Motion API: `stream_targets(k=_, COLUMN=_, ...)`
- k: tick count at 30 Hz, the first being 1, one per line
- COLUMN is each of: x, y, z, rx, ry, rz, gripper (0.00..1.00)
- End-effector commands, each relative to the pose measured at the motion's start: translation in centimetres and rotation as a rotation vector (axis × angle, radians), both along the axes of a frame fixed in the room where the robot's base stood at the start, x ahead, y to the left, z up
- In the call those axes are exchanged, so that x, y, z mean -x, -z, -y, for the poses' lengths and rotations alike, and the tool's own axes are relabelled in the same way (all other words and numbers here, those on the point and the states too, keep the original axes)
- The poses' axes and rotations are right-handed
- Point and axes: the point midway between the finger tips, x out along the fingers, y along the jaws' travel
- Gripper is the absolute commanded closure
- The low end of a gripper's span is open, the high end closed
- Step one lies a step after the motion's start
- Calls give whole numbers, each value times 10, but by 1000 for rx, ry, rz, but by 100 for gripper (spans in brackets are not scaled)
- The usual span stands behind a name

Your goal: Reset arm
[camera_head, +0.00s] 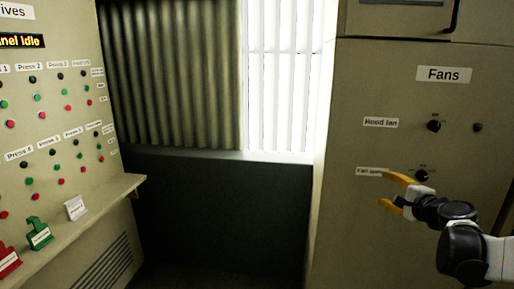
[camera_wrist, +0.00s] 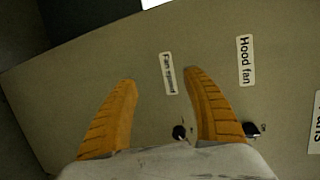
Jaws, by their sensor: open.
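My gripper (camera_head: 402,194) has orange fingers and is open and empty in front of the Fans cabinet (camera_head: 360,235), at the lower right of the head view. Its upper finger overlaps part of the lower fan label (camera_head: 368,172). The lower black knob (camera_head: 421,176) shows just above the gripper. In the wrist view the fingers (camera_wrist: 162,105) are spread apart, with the lower label (camera_wrist: 168,73) between and beyond them. The lower knob (camera_wrist: 179,132) shows between the fingers, near the right one. Whether any finger touches the cabinet cannot be told.
The Hood fan knob (camera_head: 433,126) is above the lower knob, with another dark knob (camera_head: 478,127) to its right. At left is a button panel (camera_head: 60,125) with a ledge (camera_head: 115,196) holding green and red tags and a white card. A bright barred window (camera_head: 278,80) is in the middle.

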Motion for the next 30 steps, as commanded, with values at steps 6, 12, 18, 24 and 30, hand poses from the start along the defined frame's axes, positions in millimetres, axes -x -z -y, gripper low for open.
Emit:
stream_targets(k=6, x=77, y=8, z=-161, rx=457, ry=-341, rz=-221, gripper=42)
stream_targets(k=12, x=182, y=42, z=-239, rx=893, ry=-637, rz=-377, gripper=42)
stream_targets(k=18, x=266, y=77, z=-256, rx=1244, ry=-844, rz=-478, gripper=42)
stream_targets(k=24, x=296, y=91, z=-252, rx=1393, ry=-920, rz=-520, gripper=42)
stream_targets(k=30, x=298, y=92, z=-251, rx=1406, ry=-923, rz=-524, gripper=42)
